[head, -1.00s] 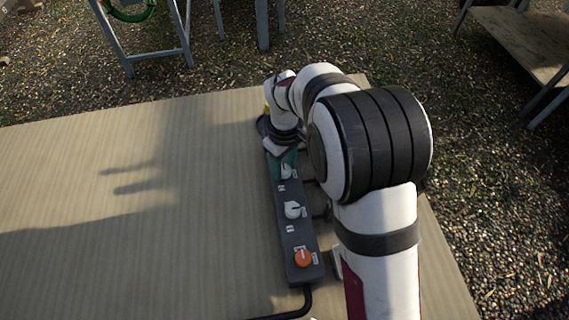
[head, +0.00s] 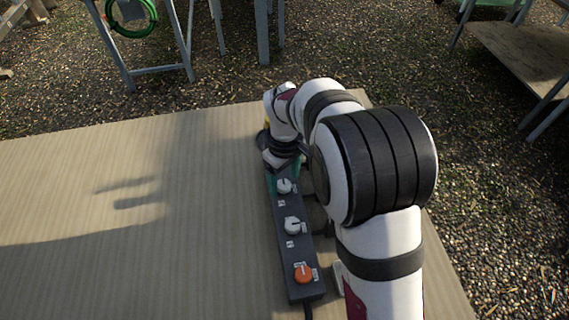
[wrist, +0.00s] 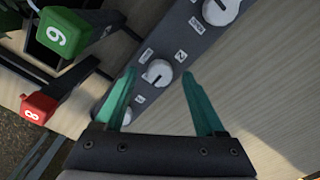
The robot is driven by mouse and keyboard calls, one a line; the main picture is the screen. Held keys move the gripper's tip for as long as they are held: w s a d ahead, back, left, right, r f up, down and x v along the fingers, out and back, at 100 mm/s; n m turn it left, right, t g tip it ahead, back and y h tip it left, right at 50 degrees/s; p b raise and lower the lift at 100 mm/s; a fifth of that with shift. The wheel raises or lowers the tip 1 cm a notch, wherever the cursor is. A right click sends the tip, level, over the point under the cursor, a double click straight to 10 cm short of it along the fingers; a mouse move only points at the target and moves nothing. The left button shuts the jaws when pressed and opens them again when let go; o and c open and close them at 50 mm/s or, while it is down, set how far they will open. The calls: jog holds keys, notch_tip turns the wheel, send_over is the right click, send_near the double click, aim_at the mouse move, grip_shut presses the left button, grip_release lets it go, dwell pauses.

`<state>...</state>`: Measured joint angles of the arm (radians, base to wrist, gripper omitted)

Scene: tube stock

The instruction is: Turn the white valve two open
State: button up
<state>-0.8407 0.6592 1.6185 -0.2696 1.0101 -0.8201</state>
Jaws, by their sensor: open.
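My gripper (wrist: 158,90) is open in the wrist view, with one teal finger on each side of a white knob (wrist: 157,73) on the dark panel (wrist: 118,95). I cannot tell whether the fingers touch it. A larger-looking white knob (wrist: 220,8) is cut by the top edge. In the head view the panel (head: 283,208) carries a white knob near my gripper (head: 284,185), a middle white knob (head: 292,226) and an orange knob (head: 304,272). My arm hides the panel's far end.
A green block marked 9 (wrist: 62,33) and a red block marked 8 (wrist: 38,108) stand on dark arms beside the panel. The wooden table (head: 90,230) is clear left of the panel. A green hose coil (head: 131,14) hangs beyond the table.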

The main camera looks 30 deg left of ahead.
aim_at(284, 184)
notch_tip(284, 184, up, 15)
jog(key=shift+f, duration=0.1)
jog(key=s+d+r+m, duration=0.1)
jog(key=s+d+m, duration=0.1)
jog(key=d+m, duration=0.5)
jog(key=s+d+r+m, duration=0.1)
jog(key=d+r+m, duration=0.15)
jog(key=d, duration=0.95)
jog(key=s+d+f+m+y, duration=0.1)
jog(key=s+d+f+m, duration=0.2)
jog(key=s+d+m, duration=0.2)
jog(key=s+d+f+m, duration=0.3)
jog(key=s+d+m, duration=0.2)
jog(key=s+m, duration=0.2)
jog(key=shift+s+d+y, duration=0.2)
jog(key=shift+s+y, duration=0.2)
jog(key=shift+s, duration=0.35)
